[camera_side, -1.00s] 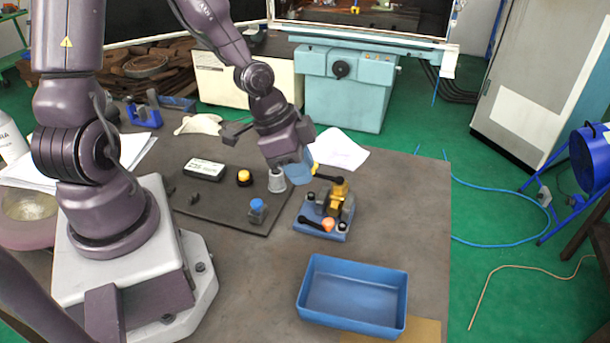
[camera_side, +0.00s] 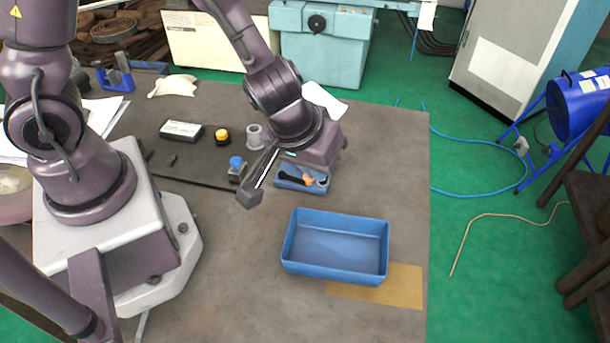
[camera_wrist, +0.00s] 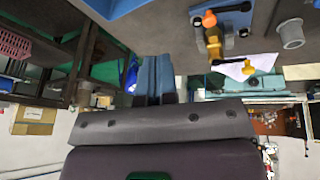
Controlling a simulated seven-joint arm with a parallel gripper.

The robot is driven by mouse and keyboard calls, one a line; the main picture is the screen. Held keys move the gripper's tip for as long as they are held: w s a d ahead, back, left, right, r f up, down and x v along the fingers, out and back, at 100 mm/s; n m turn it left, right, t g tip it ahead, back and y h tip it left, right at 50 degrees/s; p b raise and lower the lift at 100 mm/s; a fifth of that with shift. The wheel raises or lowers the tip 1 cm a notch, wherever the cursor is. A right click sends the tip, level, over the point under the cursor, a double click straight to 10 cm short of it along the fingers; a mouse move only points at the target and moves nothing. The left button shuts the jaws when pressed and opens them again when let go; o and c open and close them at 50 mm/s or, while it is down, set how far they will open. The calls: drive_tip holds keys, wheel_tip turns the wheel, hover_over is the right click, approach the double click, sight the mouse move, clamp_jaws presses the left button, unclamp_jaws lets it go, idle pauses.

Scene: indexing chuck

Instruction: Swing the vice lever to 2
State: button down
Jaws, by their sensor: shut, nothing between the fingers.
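The vice has a blue base (camera_side: 292,187) and stands on the bench behind the blue tray. Its upper part is hidden behind my wrist in the side view. A black lever (camera_side: 290,177) and an orange knob (camera_side: 308,179) show at its front. In the wrist view the yellow vice body (camera_wrist: 213,42) is at the upper right, with the orange knob (camera_wrist: 209,19) above it. My gripper (camera_wrist: 153,62) is shut and empty, with blue fingers, left of the vice body and apart from it in that picture. No position numbers are readable.
An open blue tray (camera_side: 335,271) stands in front of the vice. A grey cup (camera_side: 254,137), a yellow button (camera_side: 222,136) and a blue-topped part (camera_side: 237,168) stand left of the vice. The bench front left of the tray is clear.

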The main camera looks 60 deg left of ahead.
drive_tip(key=a+f+n, duration=0.1)
drive_tip(key=f, duration=0.2)
drive_tip(key=a+f+n+g+y, duration=0.1)
drive_tip(key=a+f, duration=0.1)
drive_tip(key=f, duration=0.1)
drive_tip(key=a+f+n+g, duration=0.1)
drive_tip(key=f, duration=0.2)
drive_tip(key=shift+s+a+f+y, duration=0.25)
drive_tip(key=shift+s+y, duration=0.05)
drive_tip(key=shift+s, duration=0.1)
drive_tip(key=shift+w+a+f, duration=0.35)
drive_tip(key=shift+w+a, duration=0.2)
drive_tip(key=shift+w, duration=0.05)
drive_tip(key=shift+w+a+f, duration=0.3)
drive_tip(key=shift+w+a, duration=0.2)
drive_tip(key=shift+w, duration=0.05)
drive_tip(key=shift+w+a+f, duration=0.1)
drive_tip(key=shift+w+a, duration=0.3)
drive_tip(key=shift+w+a+f, duration=0.1)
drive_tip(key=shift+w+a, duration=0.35)
drive_tip(key=shift+w, duration=0.25)
drive_tip(key=shift+s, duration=0.1)
